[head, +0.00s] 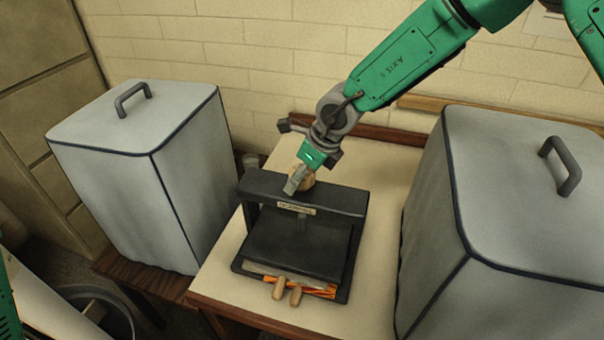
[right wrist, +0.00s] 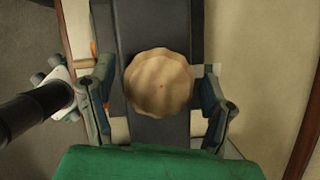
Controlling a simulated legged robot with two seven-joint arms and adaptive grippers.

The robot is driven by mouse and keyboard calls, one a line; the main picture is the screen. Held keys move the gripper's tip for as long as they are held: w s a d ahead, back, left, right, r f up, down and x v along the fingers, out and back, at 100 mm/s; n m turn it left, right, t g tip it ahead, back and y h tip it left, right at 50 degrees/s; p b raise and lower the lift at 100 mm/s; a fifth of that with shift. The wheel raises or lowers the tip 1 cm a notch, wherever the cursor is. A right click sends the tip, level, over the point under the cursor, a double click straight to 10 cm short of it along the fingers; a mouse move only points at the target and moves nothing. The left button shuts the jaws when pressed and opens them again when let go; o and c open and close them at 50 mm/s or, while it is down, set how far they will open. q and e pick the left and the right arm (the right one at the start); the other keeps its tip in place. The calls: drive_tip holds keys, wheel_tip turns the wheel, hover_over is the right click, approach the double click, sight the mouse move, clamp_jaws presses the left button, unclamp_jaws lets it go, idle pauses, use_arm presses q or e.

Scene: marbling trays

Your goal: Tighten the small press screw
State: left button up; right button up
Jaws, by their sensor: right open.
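The small press (head: 300,245) is black and stands on a cream table between two grey covered boxes. Its screw has a round, scalloped wooden knob (head: 307,182) on top of the crossbar (head: 340,200). Seen from above in the right wrist view, the knob (right wrist: 160,82) lies between the two fingers of my right gripper (right wrist: 157,98). In the head view my right gripper (head: 300,180) partly hides the knob.
Grey covered boxes with handles stand close at the left (head: 120,150) and right (head: 510,190). Two wooden handles (head: 287,289) and orange-edged sheets (head: 318,292) stick out at the press's front. The cream table (head: 375,180) is clear beside the press. A brick wall stands behind.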

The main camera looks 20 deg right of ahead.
drive_tip(key=shift+c, duration=0.5)
drive_tip(key=c, duration=1.1)
drive_tip(key=m+b, duration=0.2)
drive_tip(key=m+t+h+b, duration=0.1)
drive_tip(key=m+b, duration=0.1)
drive_tip(key=shift+h+b, duration=0.3)
drive_tip(key=shift+b, duration=0.1)
drive_tip(key=shift+r+m+h+b, duration=0.1)
drive_tip(key=shift+m+h+b, duration=0.4)
drive_tip(key=shift+m+b, duration=0.8)
drive_tip(key=shift+m, duration=0.3)
drive_tip(key=o, duration=1.2)
